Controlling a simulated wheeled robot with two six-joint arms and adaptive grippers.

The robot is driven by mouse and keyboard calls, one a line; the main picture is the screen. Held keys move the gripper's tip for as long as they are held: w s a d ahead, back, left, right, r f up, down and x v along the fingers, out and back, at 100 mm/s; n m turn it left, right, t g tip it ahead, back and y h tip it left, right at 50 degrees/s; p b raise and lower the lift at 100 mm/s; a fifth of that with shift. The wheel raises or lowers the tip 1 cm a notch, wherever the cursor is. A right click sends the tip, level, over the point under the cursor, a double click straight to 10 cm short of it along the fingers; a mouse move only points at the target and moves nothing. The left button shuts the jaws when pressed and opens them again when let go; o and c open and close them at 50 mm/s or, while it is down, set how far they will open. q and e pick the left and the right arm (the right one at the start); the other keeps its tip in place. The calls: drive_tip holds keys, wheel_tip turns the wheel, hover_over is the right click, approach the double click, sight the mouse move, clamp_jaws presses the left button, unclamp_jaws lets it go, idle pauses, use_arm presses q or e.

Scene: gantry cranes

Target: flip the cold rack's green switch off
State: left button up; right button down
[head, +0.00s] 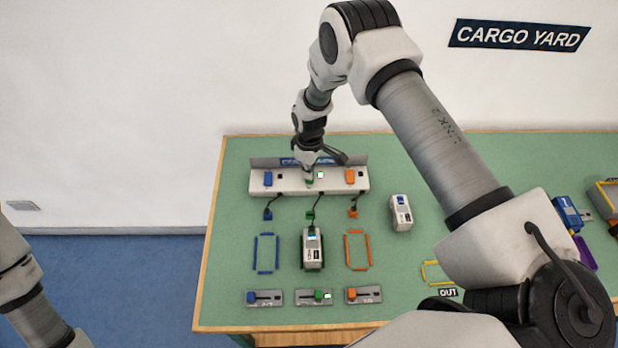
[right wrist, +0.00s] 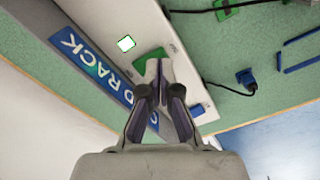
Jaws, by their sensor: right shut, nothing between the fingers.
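The cold rack (head: 335,184) is a long white box at the back of the green table, and its sign shows partly in the right wrist view (right wrist: 88,62). Its green switch (head: 309,181) sits in the middle, mostly covered by my right gripper (head: 308,174). In the right wrist view the green switch (right wrist: 152,57) is right at the closed fingertips (right wrist: 158,68); I cannot tell whether they touch it. The lamp (head: 320,175) beside that switch is lit white with a green edge. My right gripper is shut and empty. My left gripper is out of view.
A blue switch (head: 267,178) and an orange switch (head: 350,176) flank the green one, beside dark lamps. A white container (head: 312,255) stands in the middle, another (head: 401,213) to the right. Slider blocks (head: 265,297) line the front.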

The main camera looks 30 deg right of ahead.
drive_tip(key=shift+f+b, duration=0.8)
drive_tip(key=shift+f, duration=0.15)
drive_tip(key=shift+s+r, duration=0.1)
idle(0.4)
wheel_tip(320, 180, up, 2)
drive_tip(key=shift+r+p, duration=0.1)
drive_tip(key=shift+p, duration=0.75)
drive_tip(key=shift+r+p, duration=1.35)
drive_tip(key=shift+r, duration=0.95)
drive_tip(key=shift+f, duration=0.1)
